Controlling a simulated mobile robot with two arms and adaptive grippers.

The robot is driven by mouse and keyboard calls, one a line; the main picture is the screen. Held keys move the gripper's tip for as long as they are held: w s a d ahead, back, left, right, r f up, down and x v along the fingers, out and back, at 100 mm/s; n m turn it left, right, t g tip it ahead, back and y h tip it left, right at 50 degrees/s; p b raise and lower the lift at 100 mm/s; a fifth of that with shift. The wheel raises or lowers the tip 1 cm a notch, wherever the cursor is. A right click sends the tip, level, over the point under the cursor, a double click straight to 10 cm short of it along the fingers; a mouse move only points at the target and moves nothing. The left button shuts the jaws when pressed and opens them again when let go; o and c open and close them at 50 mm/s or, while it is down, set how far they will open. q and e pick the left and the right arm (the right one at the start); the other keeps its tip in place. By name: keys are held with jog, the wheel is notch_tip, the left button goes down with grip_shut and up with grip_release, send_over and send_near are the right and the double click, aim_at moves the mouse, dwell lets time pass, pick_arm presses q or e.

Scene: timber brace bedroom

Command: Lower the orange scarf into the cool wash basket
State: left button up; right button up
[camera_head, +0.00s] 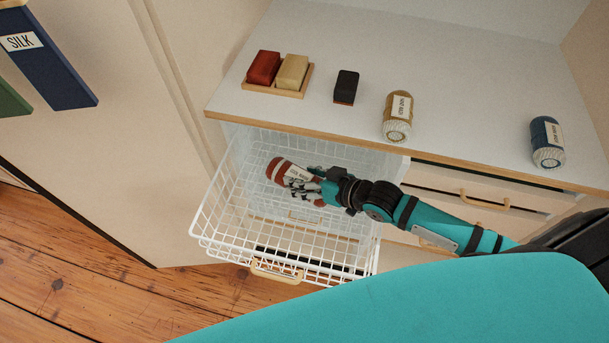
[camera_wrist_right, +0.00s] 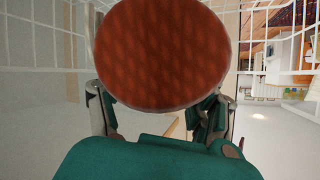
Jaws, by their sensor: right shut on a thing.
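The orange scarf (camera_head: 277,166) is a rolled orange-brown bundle with a pale label band. My right gripper (camera_head: 303,183) is shut on it, and the fingers hide part of the roll. In the head view the scarf appears over the upper part of the pulled-out white wire basket (camera_head: 212,213); its exact height against the rim is hard to tell. In the right wrist view the round end of the scarf (camera_wrist_right: 165,52) fills the space between the fingers (camera_wrist_right: 160,115), with white wires behind. Which basket is the cool wash one cannot be read. My left gripper is out of view.
The cabinet top (camera_head: 330,130) overhangs behind the basket. On it are a soap tray (camera_head: 298,94), a dark block (camera_head: 346,87), a beige roll (camera_head: 398,115) and a blue roll (camera_head: 547,141). A panel (camera_head: 120,150) stands left.

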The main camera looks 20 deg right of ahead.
jog(key=shift+f+b, duration=1.8)
jog(key=shift+f, duration=1.2)
jog(key=shift+f+b, duration=0.55)
jog(key=shift+f, duration=0.2)
jog(key=o, duration=1.3)
jog(key=shift+o, duration=0.2)
notch_tip(320, 180, up, 10)
jog(key=shift+r, duration=0.1)
